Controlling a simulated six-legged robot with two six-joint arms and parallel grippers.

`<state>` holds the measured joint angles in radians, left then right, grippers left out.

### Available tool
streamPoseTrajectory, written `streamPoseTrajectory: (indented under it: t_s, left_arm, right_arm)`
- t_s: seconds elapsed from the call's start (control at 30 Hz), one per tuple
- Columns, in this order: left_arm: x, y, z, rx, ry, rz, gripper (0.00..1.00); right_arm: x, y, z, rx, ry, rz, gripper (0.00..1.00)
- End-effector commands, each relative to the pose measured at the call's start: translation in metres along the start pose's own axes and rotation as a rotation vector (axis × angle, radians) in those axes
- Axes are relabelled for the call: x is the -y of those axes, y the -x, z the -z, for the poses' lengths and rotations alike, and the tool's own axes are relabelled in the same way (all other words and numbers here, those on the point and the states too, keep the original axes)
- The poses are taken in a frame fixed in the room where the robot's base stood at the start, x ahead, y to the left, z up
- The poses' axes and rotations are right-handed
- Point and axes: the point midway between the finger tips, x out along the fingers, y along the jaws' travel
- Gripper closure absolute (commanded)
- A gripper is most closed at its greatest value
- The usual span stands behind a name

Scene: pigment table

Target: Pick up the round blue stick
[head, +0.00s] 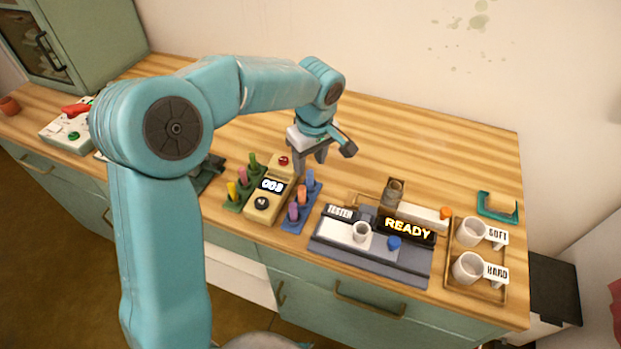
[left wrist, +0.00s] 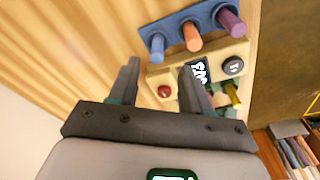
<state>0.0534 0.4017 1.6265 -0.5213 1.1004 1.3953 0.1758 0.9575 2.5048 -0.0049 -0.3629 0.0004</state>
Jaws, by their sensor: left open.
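The round blue stick (head: 310,178) stands upright in the back slot of the blue rack (head: 287,226). An orange stick (head: 302,195) and a purple stick (head: 293,212) stand in front of it. My left gripper (head: 311,162) is open and empty, just above and behind the blue stick in the head view. In the left wrist view, the blue stick (left wrist: 157,46) shows beyond my left fingertips (left wrist: 159,66), nearest them of the three sticks in the blue rack (left wrist: 176,22). No finger visibly touches it. My right gripper is not in view.
A beige device (head: 270,187) reading 003, with a red button, stands left of the blue rack. Beyond it is a green rack (head: 233,205) with sticks. A grey tester tray (head: 340,255) and a cup tray (head: 488,292) lie right.

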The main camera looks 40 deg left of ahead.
Motion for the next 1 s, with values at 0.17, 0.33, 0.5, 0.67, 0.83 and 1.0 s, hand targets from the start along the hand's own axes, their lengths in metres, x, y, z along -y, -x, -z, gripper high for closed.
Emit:
streamPoseTrajectory:
  t_s: [0.17, 0.33, 0.5, 0.67, 0.83, 1.0]
  left_arm:
    - [-0.002, -0.014, 0.000, 0.001, -0.001, 0.002, 0.52]
    - [-0.005, -0.042, -0.001, 0.002, -0.001, 0.004, 0.52]
    - [-0.006, -0.058, 0.000, 0.001, -0.001, 0.001, 0.52]
    - [-0.006, -0.058, 0.000, 0.000, -0.001, 0.000, 0.52]
    - [-0.006, -0.058, 0.000, 0.000, -0.001, 0.000, 0.91]
    - [-0.006, -0.058, 0.000, 0.000, -0.001, -0.001, 1.00]
  right_arm:
    - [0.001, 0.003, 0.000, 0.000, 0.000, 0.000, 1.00]
    - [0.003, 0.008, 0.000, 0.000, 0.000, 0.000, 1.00]
    - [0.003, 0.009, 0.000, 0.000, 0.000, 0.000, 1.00]
    - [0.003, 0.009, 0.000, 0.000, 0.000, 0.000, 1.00]
    - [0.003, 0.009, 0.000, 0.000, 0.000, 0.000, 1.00]
    - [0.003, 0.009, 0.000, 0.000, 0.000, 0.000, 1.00]
